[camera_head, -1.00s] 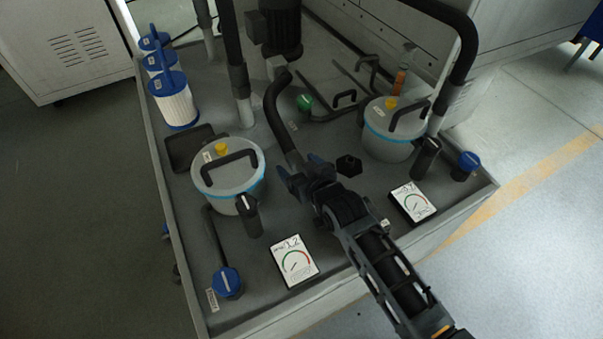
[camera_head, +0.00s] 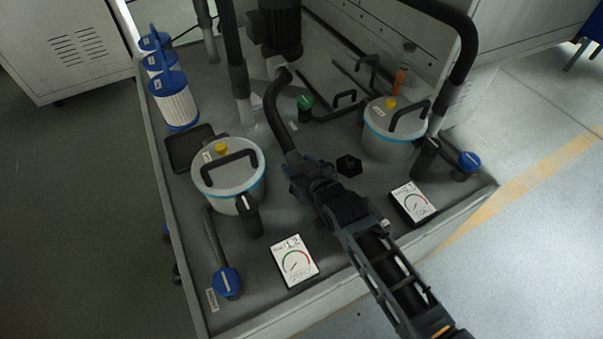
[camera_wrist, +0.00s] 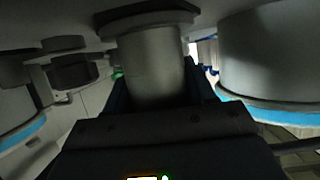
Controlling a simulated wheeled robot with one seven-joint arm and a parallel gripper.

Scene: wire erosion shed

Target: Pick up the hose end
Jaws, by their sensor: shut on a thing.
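The hose end is the lower end of a short dark curved hose (camera_head: 273,108) that rises in the middle of the tray-like bench, in the head view. My gripper (camera_head: 298,167) is shut on this lower end, between the two lidded canisters. In the wrist view a grey cylinder (camera_wrist: 152,65), the hose end, stands between my two fingers, with a dark wider collar (camera_wrist: 150,18) at the picture's top. The fingers hide part of the hose end in both views.
A lidded canister (camera_head: 228,188) stands left of my gripper and another (camera_head: 388,147) stands right. A black hex piece (camera_head: 349,165) sits close to my gripper. Gauge cards (camera_head: 295,262) (camera_head: 413,201), blue-capped valves (camera_head: 227,283) and white filters (camera_head: 176,107) stand around. A raised rim (camera_head: 182,262) edges the bench.

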